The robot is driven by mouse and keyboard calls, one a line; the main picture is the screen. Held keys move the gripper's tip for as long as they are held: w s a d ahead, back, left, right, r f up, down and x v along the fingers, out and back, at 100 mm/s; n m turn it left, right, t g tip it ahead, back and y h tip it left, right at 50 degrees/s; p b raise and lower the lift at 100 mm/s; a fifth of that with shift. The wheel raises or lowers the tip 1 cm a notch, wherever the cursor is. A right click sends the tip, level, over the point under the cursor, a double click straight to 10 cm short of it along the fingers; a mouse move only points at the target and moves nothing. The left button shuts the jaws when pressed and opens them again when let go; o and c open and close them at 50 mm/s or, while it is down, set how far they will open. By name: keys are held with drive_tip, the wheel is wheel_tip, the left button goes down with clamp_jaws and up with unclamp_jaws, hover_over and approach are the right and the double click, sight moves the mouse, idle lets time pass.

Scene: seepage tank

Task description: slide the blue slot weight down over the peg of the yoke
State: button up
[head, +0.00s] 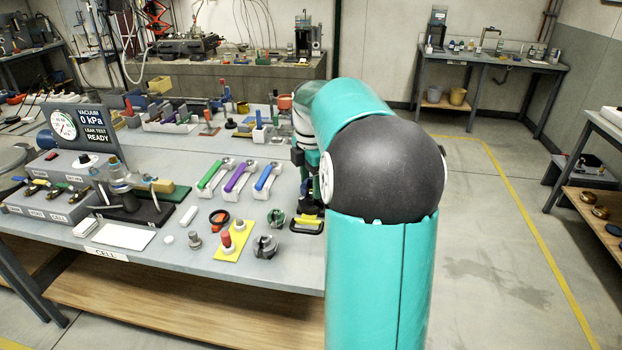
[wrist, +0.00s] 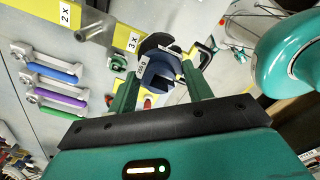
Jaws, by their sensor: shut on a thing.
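In the wrist view my gripper (wrist: 160,72) has its green fingers on either side of the blue slot weight (wrist: 158,78), shut on it. The weight is dark blue with a small white label. A black rounded part (wrist: 157,44) shows just beyond it. A yellow bar (wrist: 100,27) marked 2 X and 3 X runs across the top, with a grey peg (wrist: 92,31) sticking out between the marks. I cannot tell for sure which part is the yoke or its peg. In the head view my teal arm hides most of the gripper and weight.
Tools with green, purple and blue (head: 267,178) handles lie on the grey bench (head: 160,250). A yellow plate (head: 233,241) with a red-topped peg, a dark clamp (head: 265,246) and a green clamp (head: 277,217) lie near the front edge. Free floor is at right.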

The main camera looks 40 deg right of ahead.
drive_tip(key=shift+f, duration=0.55)
drive_tip(key=o, duration=1.2)
drive_tip(key=shift+f, duration=0.1)
wheel_tip(320, 180, up, 14)
